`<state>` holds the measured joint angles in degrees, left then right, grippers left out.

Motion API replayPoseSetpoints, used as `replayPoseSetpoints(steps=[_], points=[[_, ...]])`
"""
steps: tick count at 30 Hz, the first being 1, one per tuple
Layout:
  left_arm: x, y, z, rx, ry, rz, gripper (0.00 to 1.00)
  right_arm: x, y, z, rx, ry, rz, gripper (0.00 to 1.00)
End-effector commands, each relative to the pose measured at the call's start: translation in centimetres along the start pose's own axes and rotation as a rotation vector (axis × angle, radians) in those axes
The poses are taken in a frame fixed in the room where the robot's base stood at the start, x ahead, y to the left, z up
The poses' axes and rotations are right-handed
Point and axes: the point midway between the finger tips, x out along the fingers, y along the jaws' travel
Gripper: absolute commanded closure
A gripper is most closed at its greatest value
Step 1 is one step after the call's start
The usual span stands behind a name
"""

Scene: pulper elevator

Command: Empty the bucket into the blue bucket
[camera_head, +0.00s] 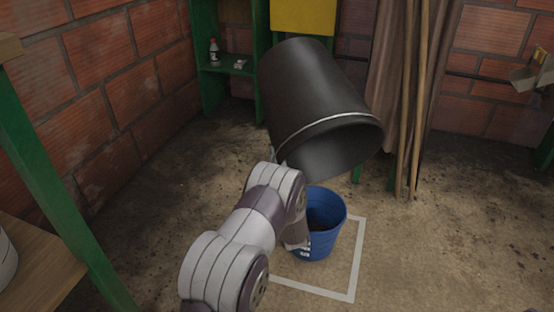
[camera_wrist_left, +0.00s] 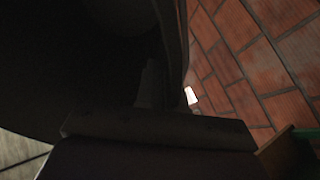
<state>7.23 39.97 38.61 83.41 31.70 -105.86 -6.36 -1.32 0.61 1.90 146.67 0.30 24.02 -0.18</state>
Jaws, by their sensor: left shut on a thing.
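A large black bucket (camera_head: 312,95) hangs in the air, tipped steeply, with its mouth down and to the right. The blue bucket (camera_head: 323,243) stands upright on the floor below that mouth, inside a white square outline; its inside looks dark. My left arm covers part of its left side. My left gripper (camera_wrist_left: 152,85) is shut on the black bucket near its rim; in the head view my arm and the bucket mostly hide it. In the left wrist view the dark bucket wall (camera_wrist_left: 70,60) fills the left. My right gripper is not in view.
A green shelf (camera_head: 240,70) with a small bottle (camera_head: 214,52) stands at the back. Wooden poles (camera_head: 412,110) and a brown cloth lean behind, to the right. A wooden table with green legs (camera_head: 60,210) is at the left. The floor at right is clear.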

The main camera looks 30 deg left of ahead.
Motion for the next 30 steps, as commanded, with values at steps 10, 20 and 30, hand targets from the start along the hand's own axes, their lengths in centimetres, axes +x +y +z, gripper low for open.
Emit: replayPoseSetpoints(steps=[10,20,30], points=[[3.2,0.4,-5.4,-0.003,0.006,-0.001,1.0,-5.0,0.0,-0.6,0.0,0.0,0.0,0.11],[5.9,0.8,-9.8,-0.003,0.006,-0.001,1.0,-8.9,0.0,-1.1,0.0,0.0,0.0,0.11],[8.3,1.1,-13.8,-0.003,0.006,-0.001,1.0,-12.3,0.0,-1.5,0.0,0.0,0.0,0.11]])
